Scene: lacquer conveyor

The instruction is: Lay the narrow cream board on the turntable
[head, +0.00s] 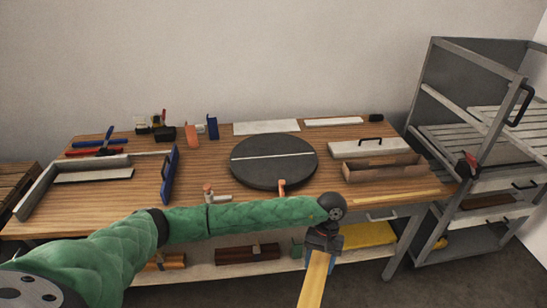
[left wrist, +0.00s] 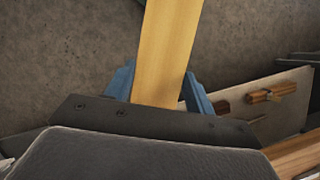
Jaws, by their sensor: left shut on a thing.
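My left gripper (head: 322,252) is in front of the table's front edge, low and right of centre. It is shut on a narrow yellowish-cream board (head: 314,280), which runs down out of the bottom of the head view. In the left wrist view the board (left wrist: 167,50) stands between the blue fingers (left wrist: 158,92) and runs out of the top. The turntable (head: 262,176) is a dark round disc on the table, with a thin pale line across its top. It is behind and left of my left gripper, and the board is apart from it. My right gripper is not in view.
An orange-tipped clamp (head: 282,186) stands at the turntable's front edge, another (head: 208,192) to its left. A brown trough (head: 385,170) and handled pale block (head: 370,146) are right. A blue upright piece (head: 170,175) is left. A grey rack (head: 432,100) stands far right.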

